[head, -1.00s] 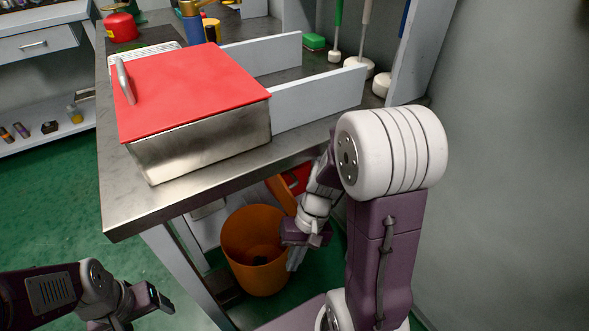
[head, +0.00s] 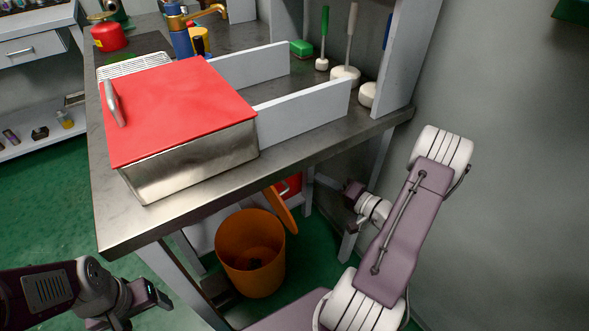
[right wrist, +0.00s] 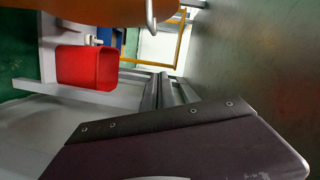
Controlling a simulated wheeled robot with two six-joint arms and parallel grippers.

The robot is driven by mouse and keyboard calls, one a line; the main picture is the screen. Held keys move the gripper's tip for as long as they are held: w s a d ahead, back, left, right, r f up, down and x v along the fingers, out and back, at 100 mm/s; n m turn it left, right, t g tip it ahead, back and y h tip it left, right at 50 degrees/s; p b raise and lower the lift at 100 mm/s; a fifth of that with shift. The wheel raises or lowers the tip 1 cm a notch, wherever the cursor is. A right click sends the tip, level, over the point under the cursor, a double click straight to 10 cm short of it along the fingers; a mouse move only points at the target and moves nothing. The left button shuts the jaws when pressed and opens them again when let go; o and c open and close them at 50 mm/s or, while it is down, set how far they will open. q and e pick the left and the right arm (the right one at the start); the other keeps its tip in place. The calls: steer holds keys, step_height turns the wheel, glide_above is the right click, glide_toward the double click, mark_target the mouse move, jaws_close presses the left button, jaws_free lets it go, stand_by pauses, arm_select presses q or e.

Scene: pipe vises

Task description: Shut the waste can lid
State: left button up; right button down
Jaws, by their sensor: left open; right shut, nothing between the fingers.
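The orange waste can (head: 250,262) stands on the green floor under the workbench, its mouth open. Its orange lid (head: 281,210) stands up, tilted, at the can's back right rim. An orange surface, probably the lid, fills the top of the right wrist view (right wrist: 95,10), with a grey curved handle at its edge. My right gripper (head: 326,182) is shut and empty, to the right of the lid and apart from it; its fingertips are small and hard to make out in the head view. My left gripper (head: 158,294) is open and empty, left of the can.
The metal workbench (head: 180,215) overhangs the can, and its legs stand close by. A red-lidded metal box (head: 180,110) sits on top. A red bin (right wrist: 85,67) shows under the bench. A grey wall (head: 500,150) bounds the right side.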

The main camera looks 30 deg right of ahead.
steer(key=w+a+f+b, duration=0.2)
steer(key=w+a+b, duration=0.2)
steer(key=w+a, duration=0.3)
steer(key=shift+w+f, duration=0.25)
steer(key=shift+w, duration=0.8)
